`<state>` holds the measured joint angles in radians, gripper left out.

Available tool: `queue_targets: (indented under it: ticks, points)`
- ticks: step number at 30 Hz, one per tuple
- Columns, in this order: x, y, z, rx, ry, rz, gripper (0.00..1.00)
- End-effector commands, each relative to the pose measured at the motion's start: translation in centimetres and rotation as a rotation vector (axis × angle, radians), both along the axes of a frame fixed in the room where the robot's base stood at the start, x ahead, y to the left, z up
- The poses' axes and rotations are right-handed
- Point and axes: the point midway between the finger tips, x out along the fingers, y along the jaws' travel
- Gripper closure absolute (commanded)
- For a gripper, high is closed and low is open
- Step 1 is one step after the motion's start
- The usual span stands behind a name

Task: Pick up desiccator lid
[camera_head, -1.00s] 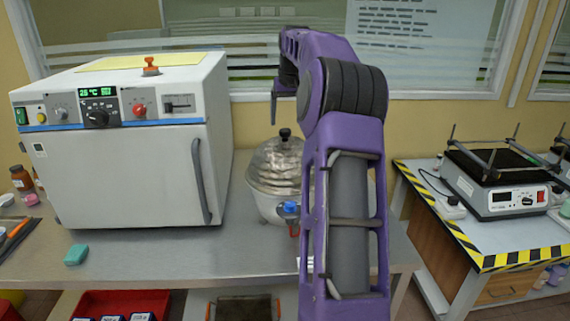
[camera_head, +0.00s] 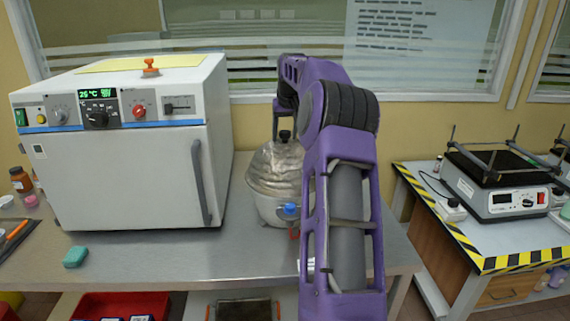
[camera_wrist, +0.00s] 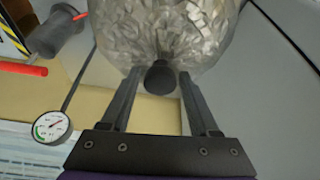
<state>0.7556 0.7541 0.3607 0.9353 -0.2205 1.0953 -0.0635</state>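The desiccator lid (camera_head: 272,168) is a shiny, crinkled silver dome with a black knob on top. It sits on the pale desiccator bowl (camera_head: 268,208), partly hidden by my arm. In the wrist view the lid (camera_wrist: 165,30) fills the top, with its black knob (camera_wrist: 160,78) pointing towards me. My gripper (camera_wrist: 161,74) is open, with one fingertip on each side of the knob and narrow gaps visible. In the head view my gripper (camera_head: 276,134) hangs at knob height; one finger shows beside the knob.
A white oven (camera_head: 125,175) stands close left of the desiccator. A blue-tipped valve (camera_head: 290,209) juts from the desiccator's front. A teal block (camera_head: 75,257) lies at front left. A pressure gauge (camera_wrist: 52,126) shows in the wrist view. The front bench (camera_head: 170,260) is mostly clear.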

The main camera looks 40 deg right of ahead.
Motion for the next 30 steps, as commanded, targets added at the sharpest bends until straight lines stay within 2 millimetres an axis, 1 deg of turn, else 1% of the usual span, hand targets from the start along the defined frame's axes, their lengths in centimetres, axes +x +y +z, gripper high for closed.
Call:
queue_targets:
  ticks: [1,5,6,8,9,10,30]
  points:
    - [-0.01,0.00,0.02,0.000,0.000,0.000,0.49]
    - [-0.01,0.01,0.03,0.000,0.000,0.000,0.73]
    - [-0.01,0.01,0.03,0.000,0.000,0.000,0.80]
    - [-0.01,0.01,0.03,0.000,0.000,0.000,0.91]
    - [0.00,0.02,0.03,0.000,0.000,0.000,0.98]
    - [-0.01,0.02,0.04,0.000,0.000,0.000,1.00]
    - [0.00,0.04,0.05,0.000,0.000,0.001,1.00]
